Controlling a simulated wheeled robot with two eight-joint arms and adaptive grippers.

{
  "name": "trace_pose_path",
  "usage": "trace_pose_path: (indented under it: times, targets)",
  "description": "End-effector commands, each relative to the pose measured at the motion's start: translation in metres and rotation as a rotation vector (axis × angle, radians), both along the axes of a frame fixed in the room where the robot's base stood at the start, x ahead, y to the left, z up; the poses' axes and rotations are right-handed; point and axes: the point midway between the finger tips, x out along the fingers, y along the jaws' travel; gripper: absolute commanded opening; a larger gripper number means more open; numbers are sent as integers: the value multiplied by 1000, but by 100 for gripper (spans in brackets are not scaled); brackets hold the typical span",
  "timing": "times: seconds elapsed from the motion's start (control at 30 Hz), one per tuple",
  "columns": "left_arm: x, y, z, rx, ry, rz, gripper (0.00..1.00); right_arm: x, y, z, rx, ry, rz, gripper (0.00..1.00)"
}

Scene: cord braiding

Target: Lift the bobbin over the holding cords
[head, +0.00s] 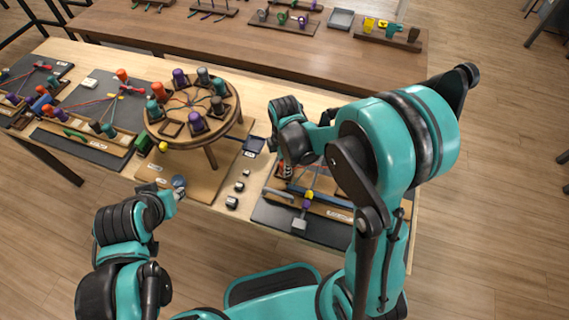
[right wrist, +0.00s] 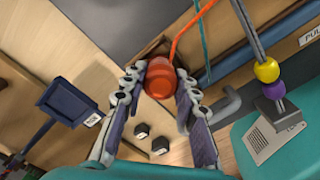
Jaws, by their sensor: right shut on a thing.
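My right gripper (right wrist: 158,88) is shut on an orange bobbin (right wrist: 159,77), with one finger on each side of it. An orange cord (right wrist: 190,30) runs up from the bobbin in the right wrist view. In the head view my right arm partly hides the cords and the bobbin over the right-hand board (head: 275,212). My left gripper (head: 178,190) is near the table's front edge, below the round stand; its finger opening is unclear.
A round wooden stand (head: 232,118) with several coloured bobbins stands left of my right gripper. A dark blue tray (right wrist: 62,101) and small dark blocks (right wrist: 142,130) lie close by. Dark mats with more cords lie at the far left. A second bench (head: 200,35) stands behind.

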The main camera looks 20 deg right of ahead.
Motion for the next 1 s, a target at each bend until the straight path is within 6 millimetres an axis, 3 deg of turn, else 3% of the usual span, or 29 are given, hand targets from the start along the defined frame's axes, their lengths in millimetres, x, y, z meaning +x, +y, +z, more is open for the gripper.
trace_pose_path:
  times: [0.17, 0.2, 0.27, 0.3, 0.67, 0.77, 1.0]
  targets:
    - [0, 0, 0, 0, 0, 0, 32, 0, 0, 0, 0, 0, 0, 0]
    - [0, 0, 0, 0, 0, 0, 32, 0, 0, 0, 0, 0, 0, 34]
    - [0, 0, 0, 0, 0, 0, 32, 0, 0, 0, 0, 0, 0, 50]
    - [0, 0, 0, 0, 0, 0, 32, 0, 0, 0, 0, 0, 0, 53]
    - [0, 0, 0, 0, 0, 0, 32, 0, 0, 6, 0, 0, 0, 53]
    - [0, 0, 0, 0, 0, 0, 32, 0, 0, 19, 0, 0, 0, 53]
    - [0, 0, 0, 0, 0, 0, 32, 0, 0, 71, 0, 0, 0, 53]
